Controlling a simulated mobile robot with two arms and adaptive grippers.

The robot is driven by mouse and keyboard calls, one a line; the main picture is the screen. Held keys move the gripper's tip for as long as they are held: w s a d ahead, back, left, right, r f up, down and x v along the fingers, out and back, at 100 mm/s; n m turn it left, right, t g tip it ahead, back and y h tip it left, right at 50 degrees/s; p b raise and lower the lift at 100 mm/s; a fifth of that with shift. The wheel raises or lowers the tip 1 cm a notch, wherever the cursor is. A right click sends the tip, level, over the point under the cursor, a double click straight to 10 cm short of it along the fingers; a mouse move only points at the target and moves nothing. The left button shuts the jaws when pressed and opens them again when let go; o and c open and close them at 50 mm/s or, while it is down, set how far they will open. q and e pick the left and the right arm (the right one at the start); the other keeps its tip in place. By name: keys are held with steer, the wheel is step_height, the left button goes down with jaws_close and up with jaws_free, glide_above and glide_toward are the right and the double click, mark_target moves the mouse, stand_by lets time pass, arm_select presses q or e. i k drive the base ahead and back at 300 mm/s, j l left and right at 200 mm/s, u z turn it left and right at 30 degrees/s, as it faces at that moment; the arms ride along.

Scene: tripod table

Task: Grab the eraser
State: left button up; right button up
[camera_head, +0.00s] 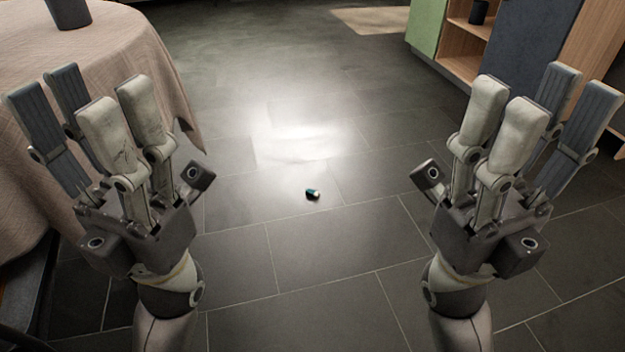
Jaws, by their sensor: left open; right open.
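A small dark object with a blue and white part, likely the eraser (313,194), lies on the floor in the middle of the head view. It is too small to make out in detail. My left gripper (92,108) is open and empty at the left, in front of the table. My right gripper (535,112) is open and empty at the right. Both grippers have their fingers pointing up and away, and neither touches the small object, which lies between them in the picture.
A table with a beige cloth (120,45) stands at the left, with a dark pot (69,12) on it. A wooden cabinet with green and dark panels (463,68) stands at the back right.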

mark_target(310, 193)
steer(key=i+l+u, duration=0.1)
steer(key=u, duration=0.7)
steer(key=i+l+u, duration=0.3)
steer(key=l, duration=0.35)
steer(key=i+l+u, duration=0.1)
steer(key=i+l, duration=0.15)
steer(key=i+l+u, duration=0.15)
steer(key=l, duration=0.3)
steer(key=i+l+u, duration=0.15)
steer(key=l, duration=0.25)
steer(key=i+l+u, duration=0.15)
steer(key=l, duration=0.25)
steer(key=i+l, duration=0.1)
steer(key=l, duration=0.5)
